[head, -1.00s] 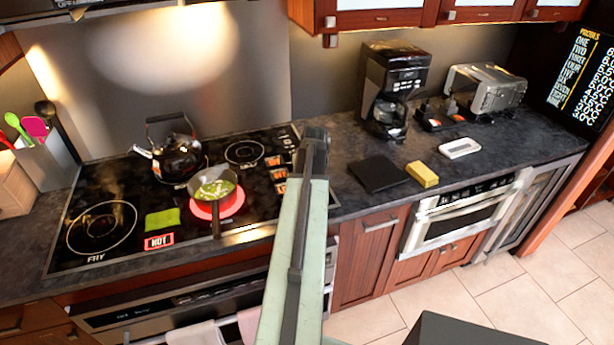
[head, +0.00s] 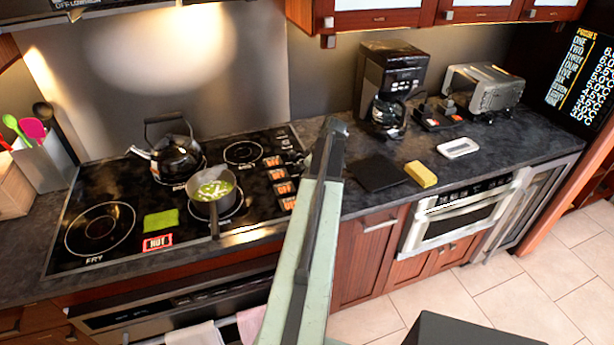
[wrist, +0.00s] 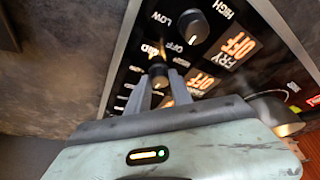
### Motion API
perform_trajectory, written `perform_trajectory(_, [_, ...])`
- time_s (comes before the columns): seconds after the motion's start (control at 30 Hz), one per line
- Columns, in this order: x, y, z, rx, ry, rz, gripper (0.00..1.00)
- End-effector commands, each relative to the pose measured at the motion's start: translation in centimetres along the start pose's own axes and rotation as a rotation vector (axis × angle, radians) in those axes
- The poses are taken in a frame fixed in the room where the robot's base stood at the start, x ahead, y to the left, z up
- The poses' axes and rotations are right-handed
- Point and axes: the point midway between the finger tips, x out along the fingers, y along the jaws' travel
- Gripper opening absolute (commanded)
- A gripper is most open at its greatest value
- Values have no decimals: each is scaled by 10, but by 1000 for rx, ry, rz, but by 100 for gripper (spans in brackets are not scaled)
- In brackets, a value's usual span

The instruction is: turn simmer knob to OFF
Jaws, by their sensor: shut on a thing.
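In the wrist view the two fingers of my gripper (wrist: 161,88) reach toward the stove's control strip (wrist: 140,40). They are shut on a small round dark knob (wrist: 158,74), one finger on each side. A lit orange OFF display (wrist: 201,83) stands beside it. I cannot read a simmer name on this knob. There the pot (head: 213,193) of green food stands on a burner with no red glow, and several lit displays (head: 277,174) show beside my arm.
The fry knob (wrist: 194,26) with its own lit OFF display is close to the held knob. A kettle (head: 177,154) stands behind the pot. A coffee maker (head: 388,85) and yellow sponge (head: 421,174) are on the right counter.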

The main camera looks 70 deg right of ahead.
Motion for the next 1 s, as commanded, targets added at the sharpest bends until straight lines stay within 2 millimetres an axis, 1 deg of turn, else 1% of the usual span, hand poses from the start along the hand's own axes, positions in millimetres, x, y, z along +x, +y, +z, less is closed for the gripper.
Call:
perform_trajectory(0.3, [0,1,-1,-80,1,-33,0])
perform_trajectory(0.77, [0,0,-1,-90,1,-37,0])
perform_trajectory(0.8, [0,0,-1,-90,1,-37,37])
perform_trajectory(0.83, [0,0,-1,-90,1,-37,46])
perform_trajectory(0.87, [0,0,-1,-90,1,-37,48])
perform_trajectory(1.0, [0,0,-1,-89,0,-37,48])
